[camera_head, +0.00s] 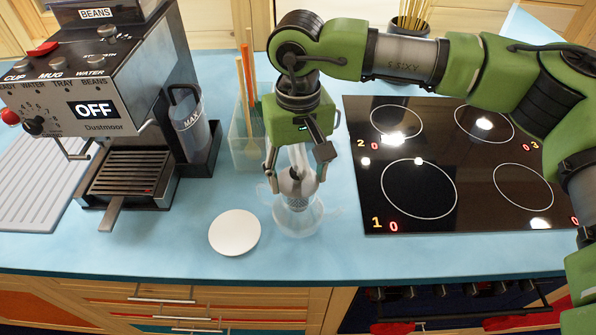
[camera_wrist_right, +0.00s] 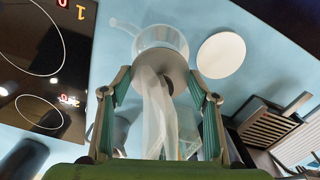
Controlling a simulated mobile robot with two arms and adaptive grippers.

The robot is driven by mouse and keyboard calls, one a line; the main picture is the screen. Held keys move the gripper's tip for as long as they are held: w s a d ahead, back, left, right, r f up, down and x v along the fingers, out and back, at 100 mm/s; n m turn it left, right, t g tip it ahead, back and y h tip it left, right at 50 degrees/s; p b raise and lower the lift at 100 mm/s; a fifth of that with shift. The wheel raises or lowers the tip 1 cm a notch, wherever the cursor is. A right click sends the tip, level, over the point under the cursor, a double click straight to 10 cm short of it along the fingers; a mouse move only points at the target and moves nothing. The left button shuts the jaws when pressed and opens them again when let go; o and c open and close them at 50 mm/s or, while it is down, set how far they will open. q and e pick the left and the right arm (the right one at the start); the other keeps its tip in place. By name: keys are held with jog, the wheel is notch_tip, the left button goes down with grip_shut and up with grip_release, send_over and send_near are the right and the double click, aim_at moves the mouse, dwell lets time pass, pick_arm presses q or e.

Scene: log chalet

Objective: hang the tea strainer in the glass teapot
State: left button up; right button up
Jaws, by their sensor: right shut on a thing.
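The tea strainer (camera_head: 296,188) is a grey mesh cup with a pale, tall upper part. My right gripper (camera_head: 296,174) points down with its fingers on either side of the strainer and is shut on it. The glass teapot (camera_head: 309,222) stands on the blue counter directly below, its clear body partly hidden by the strainer. The strainer's lower end overlaps the teapot's mouth; I cannot tell whether it rests on the rim. In the right wrist view, the strainer's grey disc (camera_wrist_right: 163,64) covers part of the teapot (camera_wrist_right: 160,34). My left gripper is not in view.
A white round disc (camera_head: 234,232) lies left of the teapot. A clear container with sticks (camera_head: 247,140) stands behind it. The coffee machine (camera_head: 110,120) is at left, the black cooktop (camera_head: 456,195) at right. The counter front before the teapot is clear.

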aim_at(298, 185)
jog(key=shift+f+b, duration=1.25)
jog(key=shift+f, duration=0.4)
jog(key=o, duration=1.6)
jog(key=shift+c, duration=0.2)
jog(key=shift+r+p, duration=0.5)
jog(key=shift+r, duration=1.05)
jog(key=shift+r, duration=0.1)
jog(key=shift+r+p, duration=1.4)
jog(key=shift+r, duration=1.5)
